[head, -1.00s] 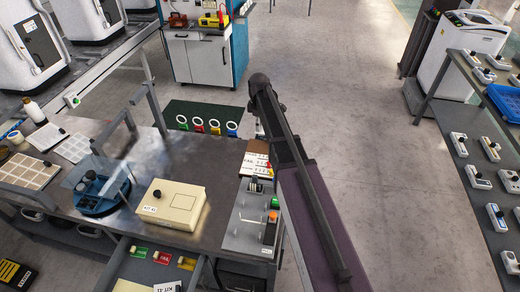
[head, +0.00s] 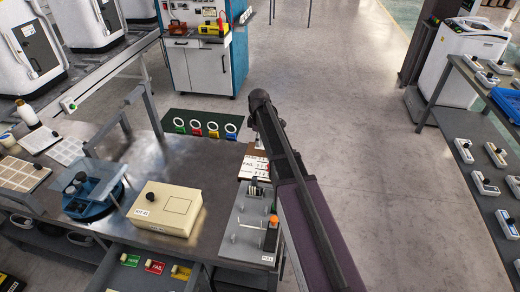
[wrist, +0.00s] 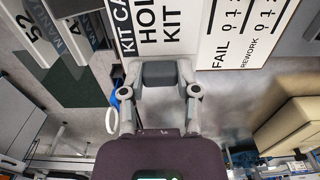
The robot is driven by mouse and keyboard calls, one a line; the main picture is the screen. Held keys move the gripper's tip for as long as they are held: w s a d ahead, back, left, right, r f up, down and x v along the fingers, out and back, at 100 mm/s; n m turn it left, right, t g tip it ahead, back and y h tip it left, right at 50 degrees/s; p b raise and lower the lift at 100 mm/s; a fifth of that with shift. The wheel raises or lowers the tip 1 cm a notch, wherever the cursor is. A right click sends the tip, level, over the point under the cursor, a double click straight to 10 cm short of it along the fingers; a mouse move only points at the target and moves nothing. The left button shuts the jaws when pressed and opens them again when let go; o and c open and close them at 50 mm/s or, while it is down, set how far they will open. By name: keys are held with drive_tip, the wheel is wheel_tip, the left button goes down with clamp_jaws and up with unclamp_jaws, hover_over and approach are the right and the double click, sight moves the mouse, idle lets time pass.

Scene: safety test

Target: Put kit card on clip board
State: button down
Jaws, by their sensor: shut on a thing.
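The kit card (wrist: 160,28) is a white card with bold black lettering, partly cut off at the top of the wrist view. My gripper (wrist: 158,74) is shut on it at its near edge. The clip board (head: 254,163) lies at the right end of the bench in the head view, brown with a white sheet. Its sheet (wrist: 240,35), with FAIL and REWORK rows, shows right beside the card in the wrist view. I cannot tell whether card and board touch.
A cream kit box (head: 166,209) and a blue round fixture (head: 93,195) stand on the bench (head: 200,165). A grey panel with switches (head: 250,230) lies in front of the clip board. Coloured ring tags lie on a green mat (head: 180,117) behind. Open floor lies right.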

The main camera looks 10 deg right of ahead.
sight(259, 152)
drive_tip(key=shift+f+b, duration=2.25)
drive_tip(key=shift+b, duration=0.05)
drive_tip(key=shift+f, duration=0.1)
drive_tip(key=shift+c, duration=1.7)
unclamp_jaws()
wheel_tip(259, 152, up, 12)
drive_tip(key=p, duration=1.2)
